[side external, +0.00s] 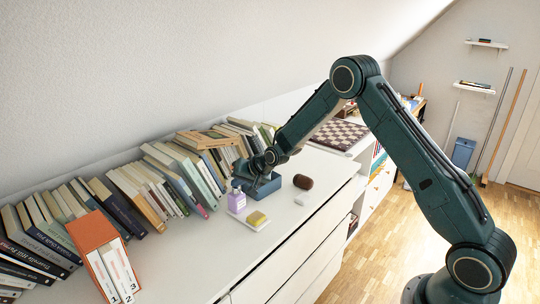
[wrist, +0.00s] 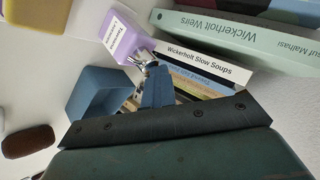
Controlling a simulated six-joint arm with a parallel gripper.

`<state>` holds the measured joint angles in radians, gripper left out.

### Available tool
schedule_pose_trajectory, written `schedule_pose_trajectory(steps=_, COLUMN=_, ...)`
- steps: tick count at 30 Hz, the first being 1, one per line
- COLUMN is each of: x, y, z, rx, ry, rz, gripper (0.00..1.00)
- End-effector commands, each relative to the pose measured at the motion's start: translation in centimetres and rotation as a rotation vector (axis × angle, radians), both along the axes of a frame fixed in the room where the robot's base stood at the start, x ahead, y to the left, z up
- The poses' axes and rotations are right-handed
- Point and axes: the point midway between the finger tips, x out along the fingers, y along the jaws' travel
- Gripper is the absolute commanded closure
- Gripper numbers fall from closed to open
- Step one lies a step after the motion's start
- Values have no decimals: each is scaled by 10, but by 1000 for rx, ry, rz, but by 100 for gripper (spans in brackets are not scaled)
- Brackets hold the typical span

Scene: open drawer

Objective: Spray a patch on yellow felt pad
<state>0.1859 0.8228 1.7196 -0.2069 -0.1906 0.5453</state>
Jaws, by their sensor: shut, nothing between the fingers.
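The yellow felt pad (side external: 257,218) lies on a small white tray (side external: 240,218) near the dresser's front edge. In the wrist view the pad (wrist: 37,10) is cut off by the top edge. A purple bottle (side external: 236,202) with a white label stands beside the pad. It also shows in the wrist view (wrist: 103,22), with its top toward my gripper. My gripper (wrist: 150,70) is shut and empty, with its fingertips close to the bottle's top. I cannot tell whether they touch it. The fingertips partly hide the top.
An open blue box (side external: 266,187) stands right behind the bottle, close to my gripper. A brown rounded object (side external: 303,182) and a small white object (side external: 303,199) lie to the right. Leaning books (side external: 180,170) line the wall.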

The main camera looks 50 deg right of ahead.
Motion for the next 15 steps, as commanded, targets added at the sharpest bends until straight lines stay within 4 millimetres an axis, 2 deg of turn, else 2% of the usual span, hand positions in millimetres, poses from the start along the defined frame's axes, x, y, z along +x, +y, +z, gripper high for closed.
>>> schedule_pose_trajectory(steps=1, x=-7, y=0, z=-12, rx=1, ry=32, rz=-1, gripper=100)
schedule_pose_trajectory(steps=4, x=-7, y=0, z=-10, rx=1, ry=32, rz=-1, gripper=100)
schedule_pose_trajectory(steps=15, x=-6, y=0, z=13, rx=1, ry=26, rz=-1, gripper=100)
